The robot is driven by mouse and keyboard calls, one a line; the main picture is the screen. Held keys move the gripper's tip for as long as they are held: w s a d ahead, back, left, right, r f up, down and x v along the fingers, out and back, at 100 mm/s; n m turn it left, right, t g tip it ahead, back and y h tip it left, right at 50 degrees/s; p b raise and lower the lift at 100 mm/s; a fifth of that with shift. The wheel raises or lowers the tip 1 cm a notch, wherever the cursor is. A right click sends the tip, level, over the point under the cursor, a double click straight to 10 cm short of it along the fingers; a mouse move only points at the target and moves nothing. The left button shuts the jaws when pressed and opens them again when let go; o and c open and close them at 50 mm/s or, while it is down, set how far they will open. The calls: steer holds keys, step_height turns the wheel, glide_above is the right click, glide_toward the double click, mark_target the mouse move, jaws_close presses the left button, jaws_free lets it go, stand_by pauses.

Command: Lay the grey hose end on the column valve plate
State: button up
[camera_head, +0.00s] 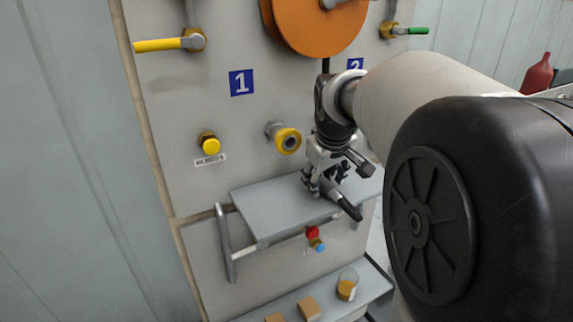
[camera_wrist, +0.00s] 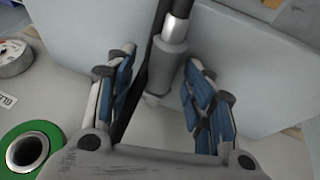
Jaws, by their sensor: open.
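A grey hose end (camera_head: 338,196) with a dark tip is at my gripper (camera_head: 325,186), over the right part of a grey shelf. In the wrist view the grey hose end (camera_wrist: 168,62) and a black hose lie between the two blue-padded fingers of my gripper (camera_wrist: 160,72). The fingers stand apart, with gaps visible on both sides of the hose end. Whether the hose end rests on the shelf is hard to tell. I cannot identify the column valve plate for certain in either view.
The grey shelf (camera_head: 270,205) has a bar frame at its left. Above it are a yellow-ringed port (camera_head: 287,140) and a yellow knob (camera_head: 209,145). An orange reel (camera_head: 318,22) hangs above. A green-ringed port (camera_wrist: 27,150) shows in the wrist view. A lower ledge holds small blocks (camera_head: 309,308) and a jar (camera_head: 347,285).

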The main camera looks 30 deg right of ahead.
steer(key=v, duration=1.2)
steer(key=s+a+f+b, duration=0.6)
steer(key=f, duration=0.6)
steer(key=s+a+f+y+b, duration=0.1)
steer(key=s+a+f+b, duration=0.4)
steer(key=f, duration=0.7)
steer(key=s+a+f+y+b, duration=0.1)
steer(key=s+a+f+b, duration=0.5)
steer(key=f, duration=0.6)
steer(key=s+b, duration=0.2)
steer(key=b, duration=0.1)
steer(key=shift+s+a+f+m, duration=0.25)
steer(key=shift+a+f+m, duration=0.05)
steer(key=shift+m, duration=0.1)
